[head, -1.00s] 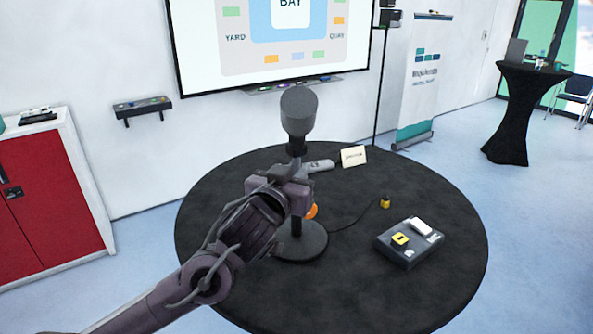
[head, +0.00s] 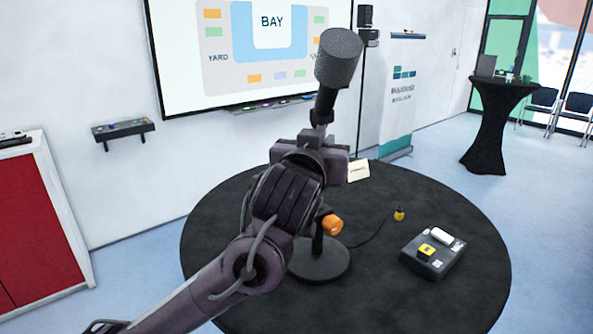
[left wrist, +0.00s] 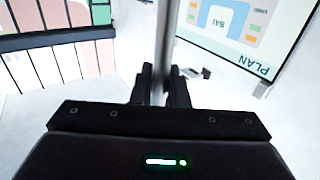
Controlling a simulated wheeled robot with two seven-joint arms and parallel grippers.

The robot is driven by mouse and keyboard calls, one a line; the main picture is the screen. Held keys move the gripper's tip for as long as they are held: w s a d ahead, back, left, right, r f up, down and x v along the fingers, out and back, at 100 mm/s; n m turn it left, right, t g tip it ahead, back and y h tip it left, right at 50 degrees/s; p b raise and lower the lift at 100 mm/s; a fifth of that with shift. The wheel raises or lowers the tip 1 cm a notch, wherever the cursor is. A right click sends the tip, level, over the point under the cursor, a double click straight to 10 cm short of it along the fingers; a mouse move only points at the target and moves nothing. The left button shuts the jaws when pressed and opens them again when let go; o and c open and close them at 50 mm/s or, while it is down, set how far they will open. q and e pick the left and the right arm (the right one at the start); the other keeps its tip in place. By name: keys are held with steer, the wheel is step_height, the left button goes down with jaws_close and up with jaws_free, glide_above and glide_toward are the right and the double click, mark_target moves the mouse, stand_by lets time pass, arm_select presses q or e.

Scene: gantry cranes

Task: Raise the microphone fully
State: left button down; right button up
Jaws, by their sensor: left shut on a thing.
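The microphone (head: 338,58) has a dark mesh head and tilts slightly to the right at the top of its stand in the head view. The stand's round black base (head: 320,258) rests on the round black table (head: 230,275). An orange knob (head: 332,224) sits on the stand below my gripper. My left gripper (head: 322,140) is shut on the pole just under the microphone and hides part of it. In the left wrist view the grey pole (left wrist: 166,45) runs between the two fingers (left wrist: 161,85). My right gripper is not in view.
A dark box (head: 433,256) with yellow and white items lies on the table at right, near a small yellow plug (head: 399,214) on a cable. A card (head: 358,171) stands behind the gripper. A tall black table (head: 492,125) stands farther back.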

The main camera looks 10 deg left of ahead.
mark_target(320, 124)
arm_select(q)
steer(key=r, duration=0.1)
steer(key=r+p, duration=0.1)
steer(key=r, duration=0.1)
steer(key=shift+w+a+r, duration=0.1)
steer(key=shift+a+r, duration=0.15)
steer(key=shift+r, duration=0.05)
steer(key=shift+d+r, duration=0.2)
steer(key=shift+r, duration=0.05)
steer(key=shift+s+d, duration=0.15)
steer(key=shift+s, duration=0.05)
steer(key=shift+w+f, duration=0.1)
steer(key=c, duration=1.6)
jaws_free()
steer(key=shift+o, duration=0.5)
steer(key=shift+s+f, duration=0.1)
steer(key=shift+s, duration=0.4)
steer(key=s+b, duration=0.4)
steer(key=s, duration=0.3)
steer(key=shift+a, duration=0.4)
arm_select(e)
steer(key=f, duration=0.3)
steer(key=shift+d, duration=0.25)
